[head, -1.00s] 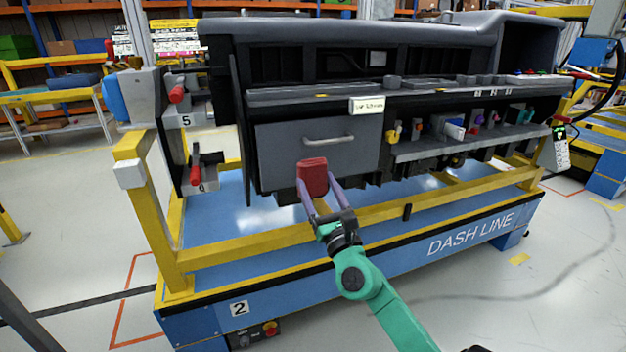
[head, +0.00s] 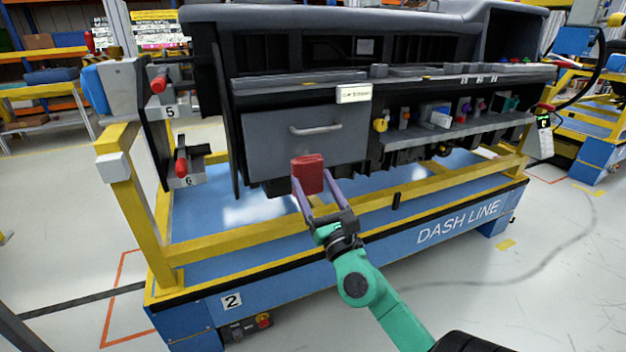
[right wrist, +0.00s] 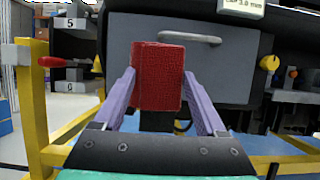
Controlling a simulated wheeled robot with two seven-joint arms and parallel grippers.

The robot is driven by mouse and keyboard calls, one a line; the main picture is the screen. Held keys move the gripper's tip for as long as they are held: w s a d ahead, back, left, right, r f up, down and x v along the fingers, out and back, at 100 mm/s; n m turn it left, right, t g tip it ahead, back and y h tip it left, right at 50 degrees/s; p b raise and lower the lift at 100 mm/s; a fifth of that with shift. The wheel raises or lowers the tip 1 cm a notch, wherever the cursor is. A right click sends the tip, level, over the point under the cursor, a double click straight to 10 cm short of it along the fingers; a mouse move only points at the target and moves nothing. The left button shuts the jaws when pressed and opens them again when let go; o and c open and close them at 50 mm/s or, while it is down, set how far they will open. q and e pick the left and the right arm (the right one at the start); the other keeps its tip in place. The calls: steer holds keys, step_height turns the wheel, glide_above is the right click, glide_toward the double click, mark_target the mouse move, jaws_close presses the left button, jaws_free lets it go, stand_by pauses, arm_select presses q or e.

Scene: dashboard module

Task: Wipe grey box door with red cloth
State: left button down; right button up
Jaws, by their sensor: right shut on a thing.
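The grey box door (head: 270,142) is a flat grey panel with a silver bar handle, set low in the black dashboard module. It also shows behind the cloth in the right wrist view (right wrist: 225,75). The red cloth (head: 308,173), a folded block, is between the purple fingers of my right gripper (head: 310,188). I cannot tell whether the cloth touches the door. My left gripper is not in view.
A yellow rail (head: 250,231) of the blue cart runs in front of and below the door. Red-handled clamps (head: 181,163) stand left of the door. A shelf (head: 450,135) with small coloured parts is to its right. The floor in front is clear.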

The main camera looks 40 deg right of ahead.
glide_toward(293, 153)
steer(key=shift+r+x, duration=0.25)
steer(key=shift+x, duration=0.8)
steer(key=shift+r+x, duration=0.2)
steer(key=shift+x, duration=0.9)
steer(key=shift+s+a, duration=0.15)
steer(key=shift+s, duration=0.05)
steer(key=shift+w+d+b, duration=0.15)
steer(key=shift+w+b, duration=0.05)
steer(key=shift+w, duration=0.25)
steer(key=shift+w+d+b, duration=0.15)
steer(key=shift+w+d, duration=0.05)
steer(key=shift+w, duration=0.25)
steer(key=shift+s+d+f+b, duration=0.1)
steer(key=shift+d+f+b, duration=0.05)
steer(key=shift+d+b, duration=0.15)
steer(key=d+b, duration=0.1)
steer(key=s+d, duration=0.1)
steer(key=shift+d+b, duration=0.3)
steer(key=shift+b, duration=0.05)
steer(key=shift+s+d, duration=0.15)
steer(key=shift+d, duration=0.05)
steer(key=shift+r, duration=0.2)
